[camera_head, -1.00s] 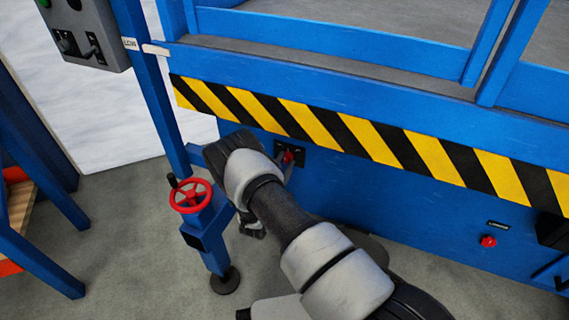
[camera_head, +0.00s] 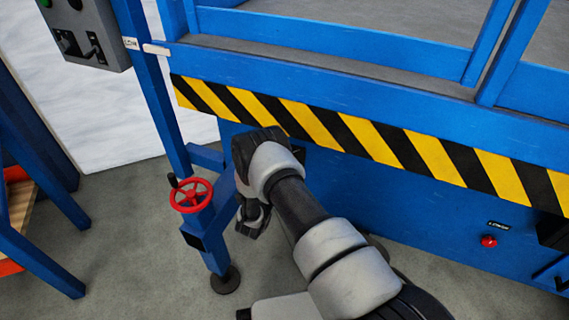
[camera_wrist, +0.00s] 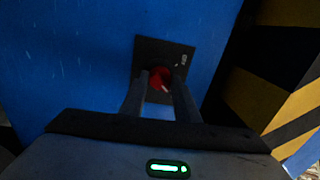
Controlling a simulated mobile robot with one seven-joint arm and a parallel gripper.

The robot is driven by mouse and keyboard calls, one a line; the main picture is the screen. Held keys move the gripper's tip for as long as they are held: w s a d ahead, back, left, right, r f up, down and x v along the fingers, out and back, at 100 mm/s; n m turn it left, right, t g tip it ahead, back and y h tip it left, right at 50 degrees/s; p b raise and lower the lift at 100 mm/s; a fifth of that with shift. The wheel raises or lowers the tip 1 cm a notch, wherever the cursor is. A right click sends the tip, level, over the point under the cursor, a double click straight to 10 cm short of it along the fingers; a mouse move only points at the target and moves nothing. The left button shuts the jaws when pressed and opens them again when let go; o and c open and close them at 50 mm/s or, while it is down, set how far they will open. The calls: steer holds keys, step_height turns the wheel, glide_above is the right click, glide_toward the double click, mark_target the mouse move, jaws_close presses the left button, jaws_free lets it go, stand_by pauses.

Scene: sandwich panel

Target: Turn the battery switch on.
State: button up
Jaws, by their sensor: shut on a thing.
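The battery switch is a red knob (camera_wrist: 160,79) on a dark square plate (camera_wrist: 151,48) on the blue panel, seen in the wrist view. My gripper (camera_wrist: 160,82) has its two fingers on either side of the red knob, shut on it. A pale mark shows on the knob; its exact setting is hard to read. In the head view, my arm covers the knob and most of the plate, and the fingertips are hidden.
A blue post with a red handwheel (camera_head: 191,196) stands just left of my arm. A yellow-black striped beam (camera_head: 350,135) runs above the switch. A red button (camera_head: 489,241) sits on the panel to the right. A grey control box (camera_head: 85,35) is at upper left.

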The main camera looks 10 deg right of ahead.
steer(key=shift+a+m, duration=0.15)
steer(key=shift+m, duration=0.35)
steer(key=o, duration=1)
steer(key=shift+o, duration=0.2)
steer(key=shift+s, duration=0.1)
steer(key=p+v, duration=0.3)
steer(key=v, duration=1.4)
steer(key=shift+a, duration=0.2)
steer(key=shift+s+f, duration=0.1)
